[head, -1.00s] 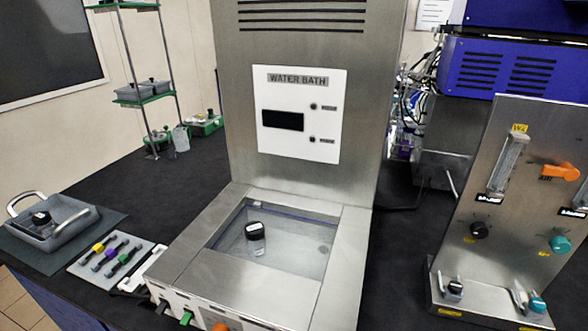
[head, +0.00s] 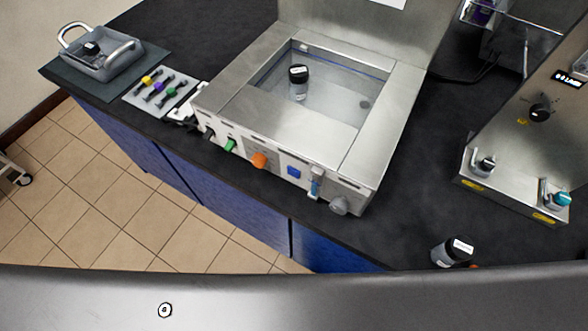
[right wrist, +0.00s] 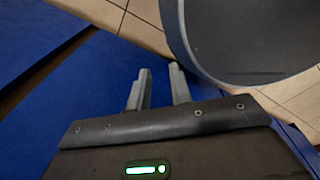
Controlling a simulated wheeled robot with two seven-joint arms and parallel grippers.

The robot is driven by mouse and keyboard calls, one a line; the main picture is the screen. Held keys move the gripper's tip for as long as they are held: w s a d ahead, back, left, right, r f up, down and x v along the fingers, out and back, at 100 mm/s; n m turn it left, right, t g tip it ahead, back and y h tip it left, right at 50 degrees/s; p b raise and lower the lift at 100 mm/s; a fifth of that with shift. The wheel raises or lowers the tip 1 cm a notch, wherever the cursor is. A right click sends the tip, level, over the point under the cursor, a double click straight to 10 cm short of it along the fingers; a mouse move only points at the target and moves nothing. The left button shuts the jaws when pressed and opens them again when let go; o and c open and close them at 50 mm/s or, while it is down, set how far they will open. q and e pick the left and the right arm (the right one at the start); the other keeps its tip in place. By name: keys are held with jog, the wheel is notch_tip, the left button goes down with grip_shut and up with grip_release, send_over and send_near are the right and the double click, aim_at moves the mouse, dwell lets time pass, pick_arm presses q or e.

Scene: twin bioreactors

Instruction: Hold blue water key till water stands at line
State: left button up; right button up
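A black-capped bottle (head: 298,88) stands in the basin; I cannot tell the water level. My right gripper (right wrist: 159,70) shows in the right wrist view with its two fingers apart and nothing between them, away from the key, above floor and blue cabinet fronts. My left gripper is out of view.
A green switch (head: 230,145) and a grey knob (head: 339,205) are also on the bath front. A black-capped bottle (head: 449,252) is near the counter's front edge. A steel valve panel (head: 510,150) stands right; a grey tray (head: 105,65) sits far left.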

grip_shut()
dwell(1.3)
